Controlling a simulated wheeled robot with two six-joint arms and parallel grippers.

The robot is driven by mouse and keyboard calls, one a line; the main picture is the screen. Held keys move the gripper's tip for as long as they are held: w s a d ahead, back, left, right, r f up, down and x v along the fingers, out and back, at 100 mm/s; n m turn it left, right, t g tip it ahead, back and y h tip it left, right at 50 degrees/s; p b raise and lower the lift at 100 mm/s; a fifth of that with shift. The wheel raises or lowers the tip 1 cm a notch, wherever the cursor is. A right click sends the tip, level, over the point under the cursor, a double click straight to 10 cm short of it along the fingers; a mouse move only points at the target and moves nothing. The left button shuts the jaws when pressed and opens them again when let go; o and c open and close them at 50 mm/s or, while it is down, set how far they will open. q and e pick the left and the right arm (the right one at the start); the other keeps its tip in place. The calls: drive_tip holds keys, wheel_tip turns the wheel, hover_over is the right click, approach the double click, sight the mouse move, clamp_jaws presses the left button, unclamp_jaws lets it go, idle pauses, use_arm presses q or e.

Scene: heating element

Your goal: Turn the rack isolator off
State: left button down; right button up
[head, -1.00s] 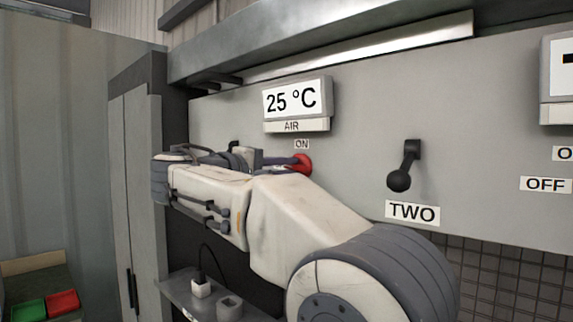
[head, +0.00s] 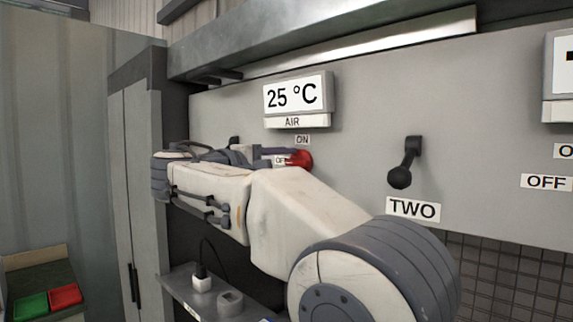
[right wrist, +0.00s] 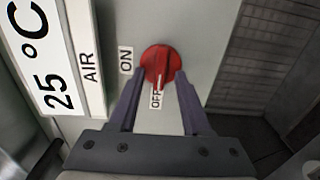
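The rack isolator is a red round knob (head: 301,159) on the grey panel, between an ON label (head: 302,140) and a partly hidden OFF label (head: 280,161). In the right wrist view the red knob (right wrist: 161,65) has its pale mark towards the OFF label (right wrist: 155,98). My right gripper (right wrist: 159,80) is open, its fingertips on either side of the knob's near edge. I cannot tell whether they touch it. In the head view my right gripper (head: 268,154) is partly hidden behind its own arm. My left gripper is not in view.
An AIR display (head: 293,99) reading 25 °C is above the knob. A black lever (head: 404,165) over the label TWO is to the right. A small shelf (head: 222,295) with a plug is below. A tall grey cabinet (head: 138,180) stands at the left.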

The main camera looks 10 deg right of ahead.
drive_tip(key=shift+s+a+f, duration=0.1)
drive_tip(key=shift+s+a, duration=0.05)
drive_tip(key=shift+a, duration=0.05)
drive_tip(key=b+v, duration=0.2)
drive_tip(key=v, duration=0.8)
drive_tip(key=shift+b, duration=0.4)
